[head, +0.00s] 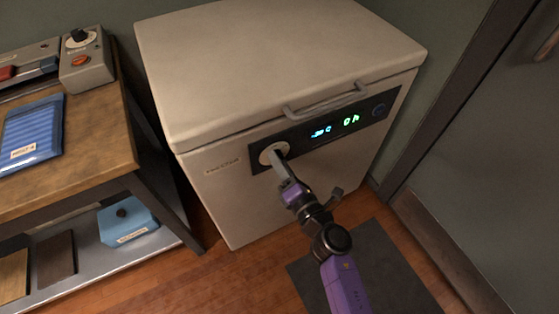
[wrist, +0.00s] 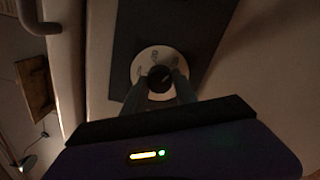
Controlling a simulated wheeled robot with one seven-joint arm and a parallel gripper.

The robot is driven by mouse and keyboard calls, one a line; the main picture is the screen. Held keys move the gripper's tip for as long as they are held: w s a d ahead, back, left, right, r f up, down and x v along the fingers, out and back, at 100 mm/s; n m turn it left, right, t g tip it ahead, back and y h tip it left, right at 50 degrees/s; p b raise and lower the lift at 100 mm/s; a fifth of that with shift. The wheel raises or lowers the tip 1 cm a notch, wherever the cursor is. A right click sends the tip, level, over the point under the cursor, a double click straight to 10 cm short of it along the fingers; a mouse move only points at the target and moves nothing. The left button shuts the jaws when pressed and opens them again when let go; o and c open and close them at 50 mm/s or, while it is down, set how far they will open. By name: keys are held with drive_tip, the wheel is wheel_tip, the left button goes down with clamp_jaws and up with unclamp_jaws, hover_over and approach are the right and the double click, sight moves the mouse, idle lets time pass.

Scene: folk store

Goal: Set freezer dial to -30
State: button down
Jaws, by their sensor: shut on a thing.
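The white chest freezer (head: 280,75) stands against the wall with its lid closed. Its dark control panel (head: 300,140) carries a round, pale dial (head: 265,154) at the left end. A lit display (head: 322,132) on the panel shows blue and green characters, too small to read surely. My gripper (head: 277,157) is at the dial. In the wrist view, my gripper's fingers (wrist: 158,90) are shut on the dark knob (wrist: 160,78) in the middle of the pale dial plate (wrist: 148,60). The marks on the plate are too blurred to read.
A grey handle (head: 325,101) sticks out above the panel. A wooden workbench (head: 100,150) at the left holds a grey box with a knob (head: 86,62) and a blue folder (head: 32,132). A dark mat (head: 375,270) lies on the floor; a grey door (head: 490,140) is at the right.

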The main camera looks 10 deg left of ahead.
drive_tip(key=shift+f, duration=0.1)
drive_tip(key=c, duration=1)
unclamp_jaws()
drive_tip(key=shift+o, duration=0.2)
drive_tip(key=shift+s, duration=0.15)
drive_tip(key=p+v, duration=0.1)
drive_tip(key=v, duration=0.6)
drive_tip(key=shift+s+d, duration=0.2)
drive_tip(key=shift+s, duration=0.05)
